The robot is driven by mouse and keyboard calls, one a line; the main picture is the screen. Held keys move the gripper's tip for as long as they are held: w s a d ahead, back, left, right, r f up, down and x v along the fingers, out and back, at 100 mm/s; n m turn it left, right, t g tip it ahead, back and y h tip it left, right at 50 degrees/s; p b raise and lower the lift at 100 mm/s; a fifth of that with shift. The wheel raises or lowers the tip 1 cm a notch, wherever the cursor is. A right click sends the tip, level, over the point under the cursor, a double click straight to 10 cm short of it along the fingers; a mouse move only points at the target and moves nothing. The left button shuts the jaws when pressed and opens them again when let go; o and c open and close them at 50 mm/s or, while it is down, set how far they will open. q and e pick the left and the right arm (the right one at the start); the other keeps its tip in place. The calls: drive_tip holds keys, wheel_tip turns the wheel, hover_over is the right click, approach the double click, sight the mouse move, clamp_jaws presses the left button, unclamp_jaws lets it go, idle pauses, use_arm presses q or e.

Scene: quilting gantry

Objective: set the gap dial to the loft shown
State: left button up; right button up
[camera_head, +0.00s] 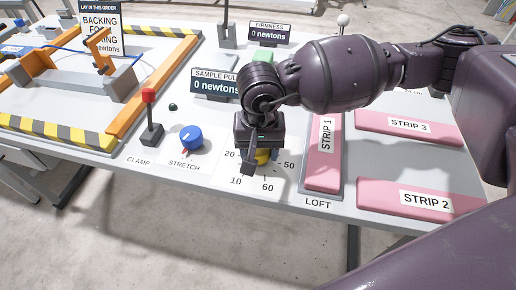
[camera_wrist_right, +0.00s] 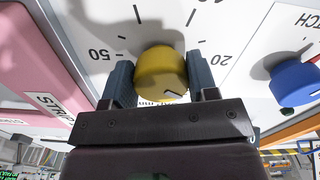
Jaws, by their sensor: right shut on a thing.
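The gap dial is a yellow knob (camera_wrist_right: 160,70) on a white scale (camera_head: 229,181) with 10, 20, 50 and 60 readable. My right gripper (camera_head: 254,158) comes down over the knob from above. In the right wrist view its two fingers (camera_wrist_right: 161,82) stand on opposite sides of the knob and close on it. A small light-and-dark mark shows on the knob's lower right edge there; the exact setting cannot be read. Pink STRIP 1 (camera_head: 322,155) lies in the grey LOFT holder (camera_head: 308,187), right of the dial. My left gripper is not in view.
A blue STRETCH knob (camera_head: 191,137) and a red-topped CLAMP lever (camera_head: 150,118) stand left of the dial. Pink STRIP 2 (camera_head: 385,194) and STRIP 3 (camera_head: 375,121) lie at the right. A sample-pull display (camera_head: 214,86) reads 0 newtons. A striped frame (camera_head: 60,131) fills the left.

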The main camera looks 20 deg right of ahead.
idle(0.5)
drive_tip(key=o, duration=0.9)
drive_tip(key=shift+r, duration=0.15)
wheel_tip(320, 180, up, 10)
drive_tip(key=shift+f+p, duration=0.15)
drive_tip(key=shift+p, duration=0.5)
drive_tip(key=shift+r, duration=0.45)
